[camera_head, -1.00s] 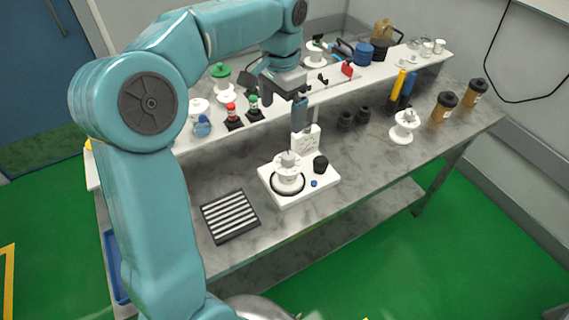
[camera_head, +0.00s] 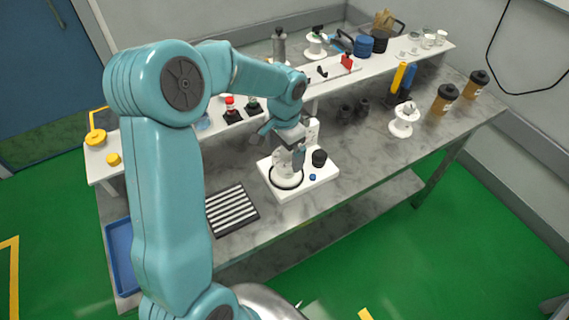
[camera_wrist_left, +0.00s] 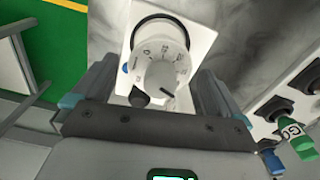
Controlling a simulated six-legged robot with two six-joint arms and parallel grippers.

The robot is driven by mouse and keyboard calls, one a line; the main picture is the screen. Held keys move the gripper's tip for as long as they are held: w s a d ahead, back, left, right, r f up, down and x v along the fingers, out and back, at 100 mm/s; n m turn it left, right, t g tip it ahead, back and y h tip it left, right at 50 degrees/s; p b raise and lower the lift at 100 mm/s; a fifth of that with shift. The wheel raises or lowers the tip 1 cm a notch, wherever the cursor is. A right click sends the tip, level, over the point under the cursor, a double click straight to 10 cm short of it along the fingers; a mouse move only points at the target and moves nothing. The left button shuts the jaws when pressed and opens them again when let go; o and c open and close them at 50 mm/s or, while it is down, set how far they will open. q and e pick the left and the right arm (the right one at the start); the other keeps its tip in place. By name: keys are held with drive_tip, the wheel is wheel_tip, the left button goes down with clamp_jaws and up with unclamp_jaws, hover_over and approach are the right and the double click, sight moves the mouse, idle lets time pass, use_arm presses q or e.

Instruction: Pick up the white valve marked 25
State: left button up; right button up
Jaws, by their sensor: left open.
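A white valve (camera_head: 285,176) with a round dial stands on a white base plate (camera_head: 325,177) in the middle of the bench. In the left wrist view its dial (camera_wrist_left: 164,72) carries small dark marks that I cannot read for sure. My left gripper (camera_head: 282,153) is open right above the valve and hides part of it. In the left wrist view the jaws of my left gripper (camera_wrist_left: 155,88) stand on either side of the dial, with no clear grip on it. A second white valve (camera_head: 404,121) stands farther right on the bench. My right gripper is not in view.
A black knob (camera_head: 319,158) and a small blue button (camera_head: 312,177) sit on the base plate beside the valve. A striped black rack (camera_head: 231,211) lies to the left. A raised white shelf (camera_head: 398,62) with several items runs behind. Brown bottles (camera_head: 444,99) stand at right.

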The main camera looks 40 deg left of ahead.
use_arm(q)
drive_tip(key=shift+w+f, duration=0.95)
drive_tip(key=shift+f, duration=0.05)
drive_tip(key=shift+s+r, duration=0.35)
drive_tip(key=shift+s, duration=0.35)
drive_tip(key=shift+c, duration=0.7)
drive_tip(key=shift+s+r, duration=0.15)
drive_tip(key=shift+s, duration=0.15)
drive_tip(key=c, duration=0.5)
drive_tip(key=shift+w, duration=0.25)
drive_tip(key=c, duration=0.5)
drive_tip(key=shift+w+f, duration=0.25)
drive_tip(key=shift+w, duration=0.05)
drive_tip(key=shift+c, duration=1.3)
drive_tip(key=shift+s, duration=0.2)
drive_tip(key=shift+c, duration=0.8)
drive_tip(key=shift+w+d, duration=0.1)
drive_tip(key=shift+d, duration=0.05)
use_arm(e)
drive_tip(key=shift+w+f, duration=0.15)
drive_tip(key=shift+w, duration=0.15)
